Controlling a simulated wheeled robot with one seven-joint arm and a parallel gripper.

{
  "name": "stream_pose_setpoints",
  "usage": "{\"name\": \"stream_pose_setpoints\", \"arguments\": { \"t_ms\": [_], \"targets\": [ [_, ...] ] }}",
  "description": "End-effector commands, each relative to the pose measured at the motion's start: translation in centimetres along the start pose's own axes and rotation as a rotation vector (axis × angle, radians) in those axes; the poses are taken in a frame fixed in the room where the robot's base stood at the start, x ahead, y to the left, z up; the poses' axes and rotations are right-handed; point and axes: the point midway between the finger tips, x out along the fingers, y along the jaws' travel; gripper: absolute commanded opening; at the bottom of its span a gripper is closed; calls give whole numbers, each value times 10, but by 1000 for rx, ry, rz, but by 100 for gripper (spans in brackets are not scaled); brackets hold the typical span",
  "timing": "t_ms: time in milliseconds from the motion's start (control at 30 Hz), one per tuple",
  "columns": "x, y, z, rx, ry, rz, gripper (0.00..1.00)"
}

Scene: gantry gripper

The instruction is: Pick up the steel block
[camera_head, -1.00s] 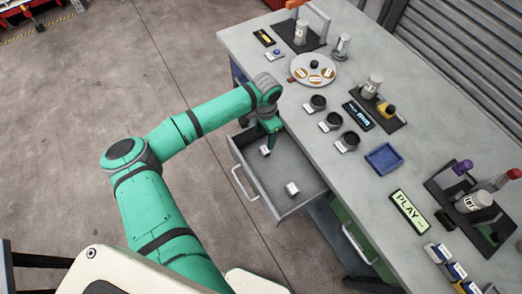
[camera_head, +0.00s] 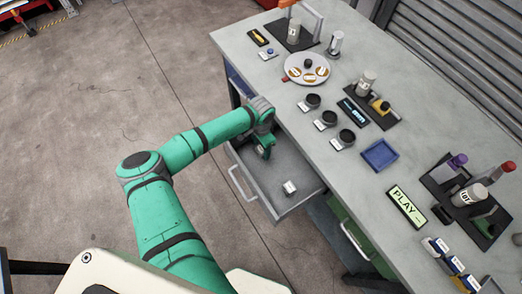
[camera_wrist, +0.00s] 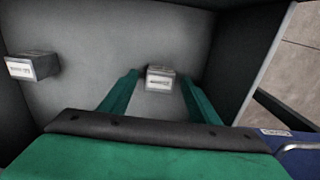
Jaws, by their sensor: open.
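Two small grey blocks with white labels lie in the open drawer. One block (camera_wrist: 159,79) is between my gripper's fingertips in the wrist view, apparently with a gap on each side. The other block (camera_wrist: 33,67) lies to the left; I take it to be the one in the front part of the drawer in the head view (camera_head: 289,187). The labels are too blurred to tell which is steel. My gripper (camera_wrist: 160,84) is open, fingers pointing down into the drawer. In the head view my gripper (camera_head: 265,151) hides the first block.
The drawer (camera_head: 290,210) is pulled out from the grey workbench (camera_head: 330,185), its walls close around my gripper. Above it on the bench are black round cups (camera_head: 346,136), a blue tray (camera_head: 380,155) and a round plate (camera_head: 307,80). The floor at left is clear.

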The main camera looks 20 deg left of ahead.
Motion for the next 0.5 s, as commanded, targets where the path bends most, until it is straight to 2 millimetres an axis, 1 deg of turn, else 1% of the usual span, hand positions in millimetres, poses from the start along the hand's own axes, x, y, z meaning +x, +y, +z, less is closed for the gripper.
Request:
{"name": "stream_pose_setpoints", "arguments": {
  "t_ms": [100, 167, 200, 267, 300, 333, 500],
  "targets": [
    [0, 0, 0, 0, 0, 0, 56],
    [0, 0, 0, 0, 0, 0, 42],
    [0, 0, 0, 0, 0, 0, 32],
    [0, 0, 0, 0, 0, 0, 18],
    [0, 0, 0, 0, 0, 0, 8],
    [0, 0, 0, 0, 0, 0, 3],
    [-1, 0, 0, 0, 0, 0, 3]
  ]
}}
